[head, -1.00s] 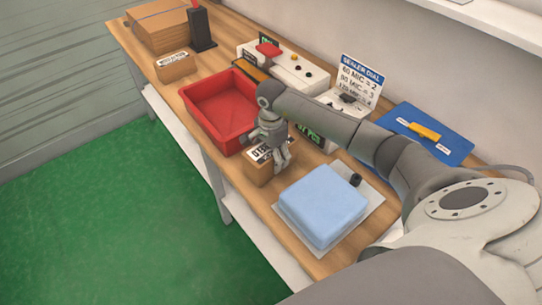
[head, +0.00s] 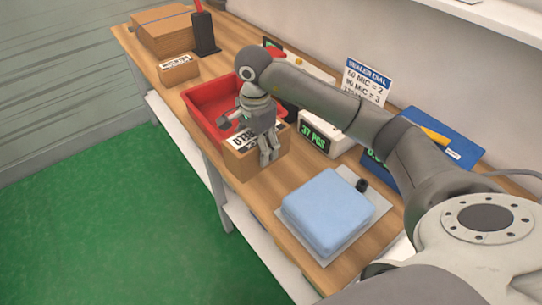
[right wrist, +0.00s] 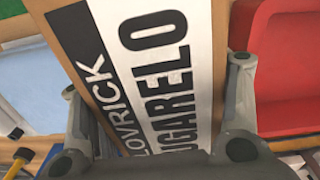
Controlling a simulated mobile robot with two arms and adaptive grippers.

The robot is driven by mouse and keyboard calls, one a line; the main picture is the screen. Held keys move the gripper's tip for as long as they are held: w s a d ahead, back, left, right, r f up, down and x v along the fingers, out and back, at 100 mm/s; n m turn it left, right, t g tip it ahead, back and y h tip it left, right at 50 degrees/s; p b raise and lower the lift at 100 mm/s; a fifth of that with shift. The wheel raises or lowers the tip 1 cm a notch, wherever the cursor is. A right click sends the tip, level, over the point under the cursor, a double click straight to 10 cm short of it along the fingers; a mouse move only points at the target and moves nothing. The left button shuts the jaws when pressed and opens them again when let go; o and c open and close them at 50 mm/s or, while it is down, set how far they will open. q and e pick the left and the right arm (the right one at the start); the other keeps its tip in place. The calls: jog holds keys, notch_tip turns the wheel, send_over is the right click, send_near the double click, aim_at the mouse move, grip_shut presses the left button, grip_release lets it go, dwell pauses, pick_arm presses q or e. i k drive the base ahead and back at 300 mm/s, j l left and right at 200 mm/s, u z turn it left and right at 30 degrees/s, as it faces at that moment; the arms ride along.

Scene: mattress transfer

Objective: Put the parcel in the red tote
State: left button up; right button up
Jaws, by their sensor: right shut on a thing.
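The parcel (head: 238,165) is a brown box with a white and black printed label. My right gripper (head: 266,148) is shut on it from above and holds it beside the near right corner of the red tote (head: 213,98). In the head view the parcel seems raised off the bench and overlaps the tote's corner. In the right wrist view the labelled face of the parcel (right wrist: 165,75) fills the space between the fingers, and the tote (right wrist: 285,65) shows at the right. The visible inside of the tote looks empty; my arm hides part of it. My left gripper is not in view.
A blue folded pad (head: 327,210) lies nearer.

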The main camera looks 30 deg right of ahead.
aim_at(233, 121)
jog(key=i, duration=0.85)
